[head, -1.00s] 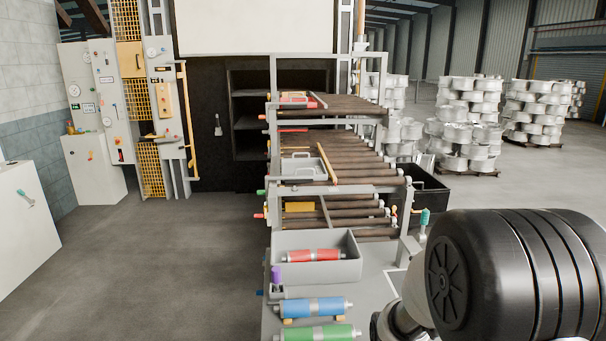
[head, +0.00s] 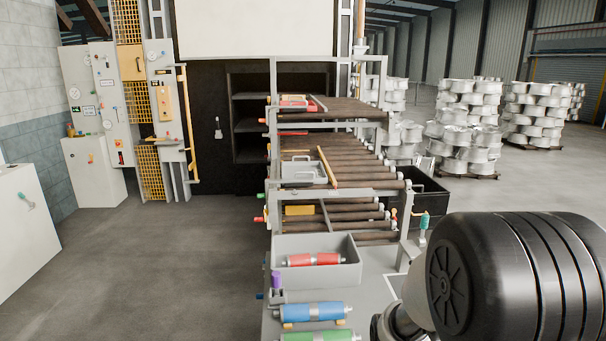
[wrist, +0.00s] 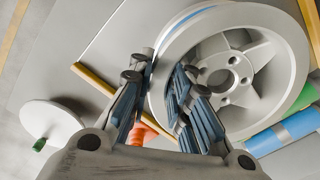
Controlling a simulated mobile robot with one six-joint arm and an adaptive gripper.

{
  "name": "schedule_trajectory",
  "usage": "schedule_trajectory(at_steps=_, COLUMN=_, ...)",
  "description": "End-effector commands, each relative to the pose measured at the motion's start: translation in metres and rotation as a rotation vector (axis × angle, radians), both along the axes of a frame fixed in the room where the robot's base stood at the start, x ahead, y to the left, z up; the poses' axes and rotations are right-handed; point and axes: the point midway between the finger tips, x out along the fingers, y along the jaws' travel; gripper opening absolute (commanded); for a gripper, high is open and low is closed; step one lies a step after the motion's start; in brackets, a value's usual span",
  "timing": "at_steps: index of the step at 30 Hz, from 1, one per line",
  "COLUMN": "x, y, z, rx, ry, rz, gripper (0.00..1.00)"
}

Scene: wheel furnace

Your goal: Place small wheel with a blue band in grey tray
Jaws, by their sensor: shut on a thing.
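In the wrist view, a silver spoked wheel with a blue band (wrist: 228,70) fills the upper right. My gripper (wrist: 157,82) has its blue-grey fingers on either side of the wheel's rim, shut on it. The head view shows neither the wheel nor my fingers; my large black arm link covers the lower right. In the head view, a small grey tray (head: 305,182) sits on the roller rack and looks empty. A larger grey bin (head: 342,278) at the rack's front holds a red roller (head: 313,259). I cannot tell which is the task's tray.
A blue roller (head: 315,312) and a green roller (head: 318,336) lie in front of the bin. A yellow bar (head: 327,167) leans beside the small tray. The roller rack (head: 350,150) has several levels with upright posts. Open floor (head: 150,270) lies to the left.

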Motion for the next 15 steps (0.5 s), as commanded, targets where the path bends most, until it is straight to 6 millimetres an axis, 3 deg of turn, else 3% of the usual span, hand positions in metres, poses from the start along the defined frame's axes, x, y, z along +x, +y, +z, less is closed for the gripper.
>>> schedule_trajectory(at_steps=15, x=0.002, y=0.0, z=0.026, rx=0.0, ry=-0.005, rz=0.0, gripper=0.0)
